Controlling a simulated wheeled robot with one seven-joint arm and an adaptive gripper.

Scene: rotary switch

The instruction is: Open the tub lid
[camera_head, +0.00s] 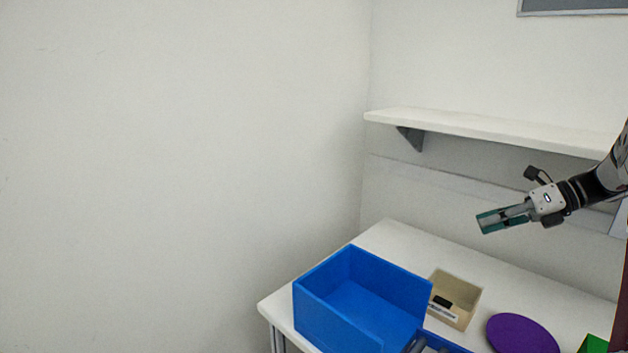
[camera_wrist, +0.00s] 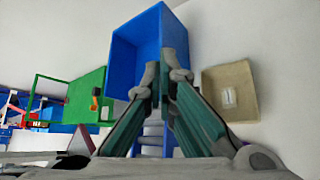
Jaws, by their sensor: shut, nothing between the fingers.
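A blue open-topped tub (camera_head: 318,305) stands at the left end of the white table, and its inside shows with no lid across it. It also shows in the wrist view (camera_wrist: 125,58), beyond my fingertips. No separate tub lid can be made out for sure. My gripper (camera_head: 480,222) is in the air above and right of the blue tub, in front of the shelf. Its green-padded fingers are shut with nothing held, and their tips meet in the wrist view (camera_wrist: 163,82). It touches nothing in view.
A beige box (camera_head: 463,285) stands right of the tub. A purple disc (camera_head: 520,335) lies farther right, near a green object (camera_head: 594,344). A white shelf (camera_head: 480,125) runs along the wall above the table (camera_head: 395,236). Another blue edge shows at the bottom, partly cut off.

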